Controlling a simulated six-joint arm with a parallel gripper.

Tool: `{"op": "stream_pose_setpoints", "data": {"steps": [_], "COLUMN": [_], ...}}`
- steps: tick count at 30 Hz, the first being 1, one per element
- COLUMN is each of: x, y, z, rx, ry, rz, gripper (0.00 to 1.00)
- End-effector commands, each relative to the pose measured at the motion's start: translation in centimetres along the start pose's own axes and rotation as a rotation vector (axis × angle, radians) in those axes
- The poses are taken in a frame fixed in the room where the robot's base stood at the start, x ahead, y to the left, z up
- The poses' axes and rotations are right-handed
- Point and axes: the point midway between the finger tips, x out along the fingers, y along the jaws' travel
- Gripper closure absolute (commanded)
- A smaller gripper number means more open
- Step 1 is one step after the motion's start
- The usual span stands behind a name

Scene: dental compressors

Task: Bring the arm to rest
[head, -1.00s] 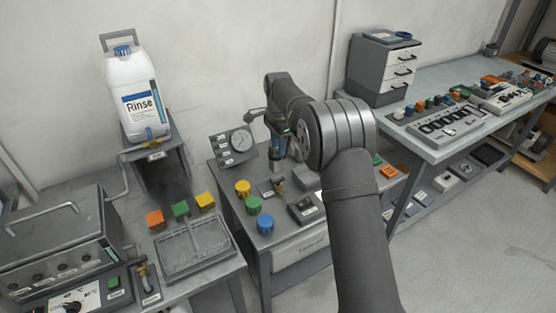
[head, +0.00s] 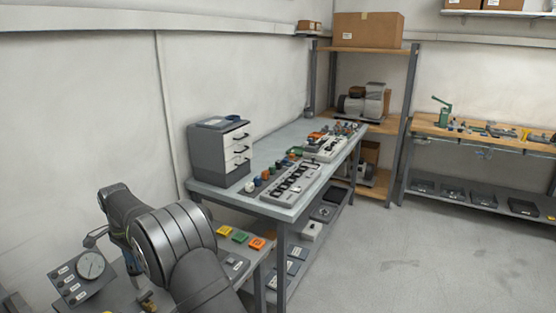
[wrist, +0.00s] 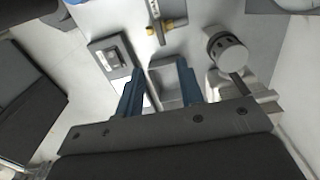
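My arm shows at the lower left of the head view, beside the panel with a round dial (head: 90,265). In the head view my gripper is mostly hidden behind the arm's own links. In the wrist view my gripper (wrist: 160,85) has its two blue fingers apart, with nothing held between them. Beyond the fingers is a grey block with a recess (wrist: 165,72). A small dark-framed box (wrist: 111,57) lies left of the fingers, and a round grey knob-like part (wrist: 227,50) stands to the right.
A brass fitting (wrist: 162,27) lies beyond the fingers. Yellow, green and orange blocks (head: 240,236) sit right of the arm. A long bench (head: 215,191) carries a drawer cabinet (head: 211,150) and trays of parts. A shelf rack (head: 385,125) stands at the back; the floor (head: 400,250) is clear.

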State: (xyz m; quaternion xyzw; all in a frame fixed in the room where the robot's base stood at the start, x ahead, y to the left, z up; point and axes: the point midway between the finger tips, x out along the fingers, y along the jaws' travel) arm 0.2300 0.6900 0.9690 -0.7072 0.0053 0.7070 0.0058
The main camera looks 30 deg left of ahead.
Motion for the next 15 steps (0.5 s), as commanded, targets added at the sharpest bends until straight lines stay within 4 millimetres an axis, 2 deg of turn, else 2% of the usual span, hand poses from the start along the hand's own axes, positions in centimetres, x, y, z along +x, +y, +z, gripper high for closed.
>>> {"op": "stream_pose_setpoints", "data": {"steps": [3,15], "x": [2.6,10.4], "y": [0.1,0.1], "z": [0.0,0.0], "rx": [0.000,-0.001], "ry": [-0.001,-0.001], "rz": [0.003,0.003], "gripper": [0.65,0.65]}}
